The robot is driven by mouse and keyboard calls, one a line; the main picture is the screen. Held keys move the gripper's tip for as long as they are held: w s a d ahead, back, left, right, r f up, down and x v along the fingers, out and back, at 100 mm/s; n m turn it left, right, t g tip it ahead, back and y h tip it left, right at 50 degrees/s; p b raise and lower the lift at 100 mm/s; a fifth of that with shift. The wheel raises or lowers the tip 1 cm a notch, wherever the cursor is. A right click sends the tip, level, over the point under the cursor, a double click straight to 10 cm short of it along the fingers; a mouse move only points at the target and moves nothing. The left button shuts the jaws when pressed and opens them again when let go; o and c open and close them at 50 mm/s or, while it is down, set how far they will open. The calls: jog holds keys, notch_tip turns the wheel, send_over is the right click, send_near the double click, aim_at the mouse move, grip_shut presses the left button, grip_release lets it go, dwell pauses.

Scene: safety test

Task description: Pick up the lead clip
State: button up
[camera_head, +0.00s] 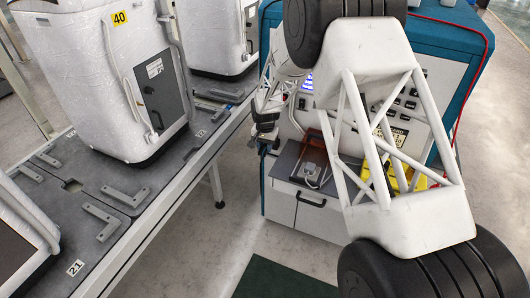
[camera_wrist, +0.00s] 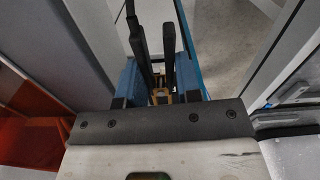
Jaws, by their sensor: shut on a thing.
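My gripper (camera_head: 264,143) hangs beside the left front corner of the teal and white test cabinet, in the gap between it and the conveyor. In the wrist view, its two dark fingers (camera_wrist: 153,45) stand close together between blue parts. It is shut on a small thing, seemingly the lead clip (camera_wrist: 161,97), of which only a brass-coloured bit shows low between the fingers. The rest of the clip is hidden, and its shape cannot be made out. In the head view the clip is too small to tell from the gripper.
The test cabinet (camera_head: 283,203) has a grey shelf with an orange-red see-through box (camera_head: 313,155) and a pale device (camera_head: 313,173). A conveyor (camera_head: 120,205) with white wrapped units (camera_head: 95,70) runs along the left. Clear floor (camera_head: 215,235) lies between them. A red cable (camera_head: 487,60) hangs at right.

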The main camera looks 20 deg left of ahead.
aim_at(265, 147)
jog(key=shift+r, duration=2.6)
jog(key=shift+s, duration=0.15)
jog(key=shift+s, duration=2.1)
jog(key=shift+d, duration=0.15)
